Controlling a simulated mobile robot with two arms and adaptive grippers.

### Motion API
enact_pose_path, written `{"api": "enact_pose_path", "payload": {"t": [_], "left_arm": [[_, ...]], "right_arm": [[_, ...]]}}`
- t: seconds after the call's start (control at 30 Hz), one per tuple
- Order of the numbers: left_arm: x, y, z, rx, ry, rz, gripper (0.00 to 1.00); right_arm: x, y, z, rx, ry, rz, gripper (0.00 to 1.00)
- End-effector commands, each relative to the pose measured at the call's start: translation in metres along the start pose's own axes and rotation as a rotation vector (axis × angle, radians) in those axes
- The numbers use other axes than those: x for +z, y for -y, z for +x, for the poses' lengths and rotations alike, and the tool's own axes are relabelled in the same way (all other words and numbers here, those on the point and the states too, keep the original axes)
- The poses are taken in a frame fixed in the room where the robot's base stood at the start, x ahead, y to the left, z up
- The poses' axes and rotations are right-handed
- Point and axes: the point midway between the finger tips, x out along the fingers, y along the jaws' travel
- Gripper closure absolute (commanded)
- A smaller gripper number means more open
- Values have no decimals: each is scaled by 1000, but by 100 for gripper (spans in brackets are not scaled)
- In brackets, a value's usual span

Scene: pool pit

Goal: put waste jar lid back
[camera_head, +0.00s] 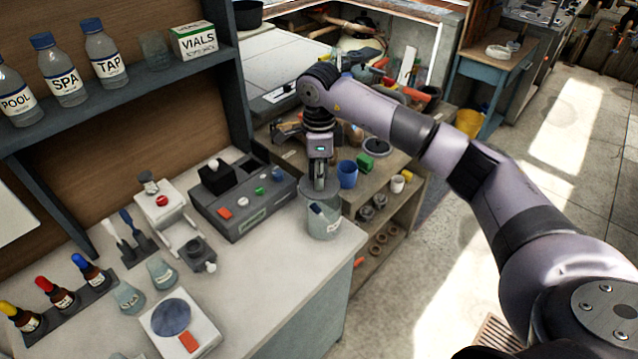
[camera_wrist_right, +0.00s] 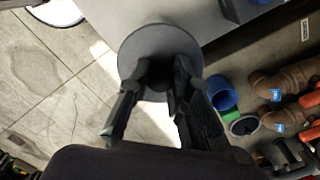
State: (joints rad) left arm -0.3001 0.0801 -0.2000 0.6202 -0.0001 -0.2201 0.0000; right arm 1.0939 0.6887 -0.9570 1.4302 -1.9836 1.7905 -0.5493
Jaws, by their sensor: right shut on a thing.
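The waste jar (camera_head: 324,222), a grey translucent jar with a label, stands at the right corner of the light bench. My right gripper (camera_head: 319,186) points down above and slightly behind the jar in the head view. It is shut on the knob of a round grey lid (camera_head: 306,187), the waste jar lid. In the right wrist view the lid (camera_wrist_right: 150,42) is a flat disc beneath the fingertips (camera_wrist_right: 162,78). The lid looks roughly level. I cannot tell whether it touches the jar's rim. My left gripper is not in view.
A grey device with coloured buttons (camera_head: 243,200) is left of the jar. A small scale (camera_head: 179,330) and flasks (camera_head: 162,273) stand nearer on the bench. A blue cup (camera_head: 347,174) and green box (camera_head: 365,162) sit on a lower wooden shelf behind. The floor at right is open.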

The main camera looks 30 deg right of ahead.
Motion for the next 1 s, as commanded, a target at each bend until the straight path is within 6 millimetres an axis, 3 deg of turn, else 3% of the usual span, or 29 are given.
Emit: {"api": "enact_pose_path", "payload": {"t": [0.3, 0.9, 0.93, 1.0], "left_arm": [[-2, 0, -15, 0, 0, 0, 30], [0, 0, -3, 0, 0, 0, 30], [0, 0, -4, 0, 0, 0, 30], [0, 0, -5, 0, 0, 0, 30]], "right_arm": [[0, -1, 40, 2, -1, -1, 100], [0, -1, 52, 1, 0, -1, 100], [0, -1, 51, 1, 0, -1, 80], [0, -1, 51, 1, 0, -1, 75]]}}
